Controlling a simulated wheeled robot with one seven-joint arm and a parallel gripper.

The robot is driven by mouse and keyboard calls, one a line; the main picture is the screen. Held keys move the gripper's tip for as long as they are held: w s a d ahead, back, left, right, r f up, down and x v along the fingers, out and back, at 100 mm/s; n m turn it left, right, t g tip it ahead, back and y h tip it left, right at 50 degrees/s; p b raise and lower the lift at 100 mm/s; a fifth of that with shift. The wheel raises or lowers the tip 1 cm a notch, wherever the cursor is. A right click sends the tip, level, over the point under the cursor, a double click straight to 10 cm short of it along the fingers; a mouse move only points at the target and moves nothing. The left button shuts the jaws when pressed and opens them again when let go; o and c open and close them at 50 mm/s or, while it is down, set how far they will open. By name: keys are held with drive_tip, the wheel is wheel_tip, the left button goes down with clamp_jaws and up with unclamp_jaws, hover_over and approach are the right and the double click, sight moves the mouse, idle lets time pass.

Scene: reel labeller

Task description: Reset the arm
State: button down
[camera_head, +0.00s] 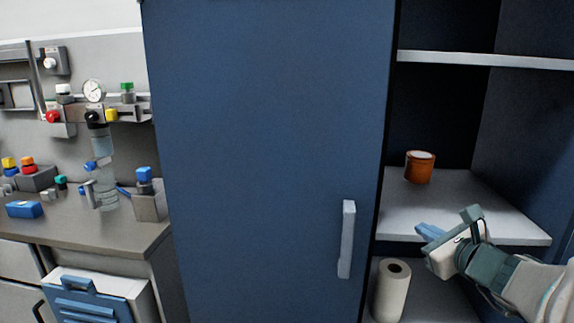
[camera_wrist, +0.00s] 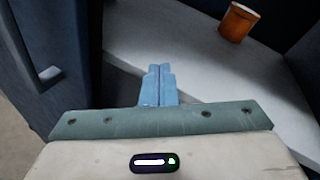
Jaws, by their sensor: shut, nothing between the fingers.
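My gripper (camera_head: 421,230) is at the front edge of the middle shelf of the open cabinet, at the right in the head view. Its blue fingers are together and empty, and they also show in the wrist view (camera_wrist: 158,72). My arm reaches in from the lower right. No object is between the fingers.
An orange-brown cup (camera_head: 420,167) stands on the middle shelf (camera_head: 480,210), beyond my gripper. A paper roll (camera_head: 392,289) stands on the shelf below. The blue cabinet door (camera_head: 265,150) with a grey handle (camera_head: 346,239) is at the left. A cluttered counter (camera_head: 85,232) lies further left.

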drive_tip(key=s+a+f+n+g+y+p, duration=0.1)
drive_tip(key=s+a+n+g+y+p, duration=0.15)
drive_tip(key=s+a+n+g, duration=0.4)
drive_tip(key=s+a+f+n+g+y+p, duration=0.1)
drive_tip(key=s+a+f+n+g+p, duration=0.2)
drive_tip(key=a+n, duration=0.6)
drive_tip(key=s+d+r+n+g+h+p, duration=0.1)
drive_tip(key=s+n+h+p, duration=0.5)
drive_tip(key=n, duration=0.7)
drive_tip(key=s+d+g, duration=0.1)
drive_tip(key=s+g, duration=0.1)
drive_tip(key=shift+s+d+r+h, duration=0.25)
drive_tip(key=shift+s+r+h, duration=0.1)
drive_tip(key=shift+s+r, duration=0.05)
